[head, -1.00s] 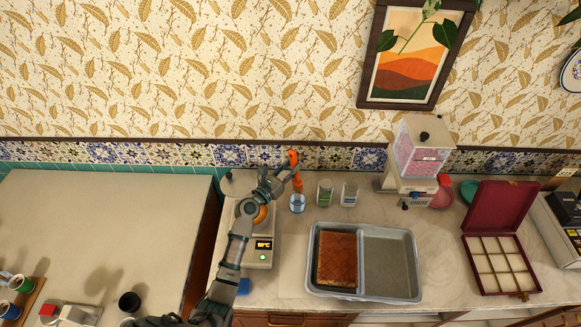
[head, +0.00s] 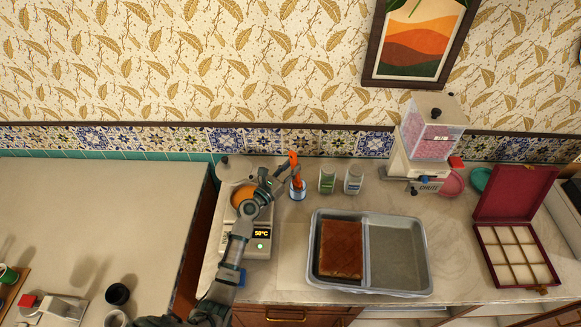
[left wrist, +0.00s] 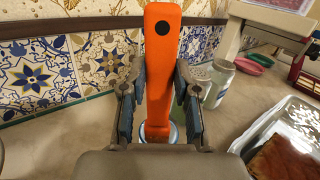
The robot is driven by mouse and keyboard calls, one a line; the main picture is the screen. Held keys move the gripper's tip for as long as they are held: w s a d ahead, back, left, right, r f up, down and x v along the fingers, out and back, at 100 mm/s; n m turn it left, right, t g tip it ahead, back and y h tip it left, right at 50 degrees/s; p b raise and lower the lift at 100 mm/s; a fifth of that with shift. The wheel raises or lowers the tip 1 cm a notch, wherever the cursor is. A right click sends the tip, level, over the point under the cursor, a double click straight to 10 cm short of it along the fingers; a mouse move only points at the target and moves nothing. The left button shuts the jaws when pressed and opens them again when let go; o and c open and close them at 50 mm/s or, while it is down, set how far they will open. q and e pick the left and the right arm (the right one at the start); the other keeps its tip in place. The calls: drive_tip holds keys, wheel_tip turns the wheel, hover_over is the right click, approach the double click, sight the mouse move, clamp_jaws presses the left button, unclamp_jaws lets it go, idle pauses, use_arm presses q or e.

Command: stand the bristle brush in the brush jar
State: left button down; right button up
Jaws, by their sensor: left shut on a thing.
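The bristle brush (head: 293,159) has an orange handle and stands roughly upright. My left gripper (head: 285,180) is shut on it. In the left wrist view the orange handle (left wrist: 162,65) rises between the two fingers, with a dark hole near its top. The brush jar (head: 298,194) is a small clear, bluish glass on the counter. The brush's lower part shows orange inside the jar's mouth; whether it touches the bottom cannot be told. In the left wrist view the jar (left wrist: 174,133) is mostly hidden behind the handle and fingers. My right gripper is not in view.
Two small labelled jars, one green (head: 327,182) and one pale (head: 353,181), stand just right of the brush jar. A warmer with an orange bowl (head: 243,195) is at left. A metal tray (head: 424,245) holds a brown slab. A dispenser (head: 430,130) stands behind.

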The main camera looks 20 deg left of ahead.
use_arm(q)
drive_tip(key=shift+d, duration=0.1)
drive_tip(key=c, duration=1.1)
unclamp_jaws()
drive_tip(key=o, duration=0.3)
drive_tip(key=shift+f, duration=0.1)
drive_tip(key=shift+s, duration=0.15)
drive_tip(key=shift+s+a+f, duration=0.1)
drive_tip(key=shift+s+a, duration=0.2)
drive_tip(key=shift+s, duration=0.05)
drive_tip(key=v, duration=1.1)
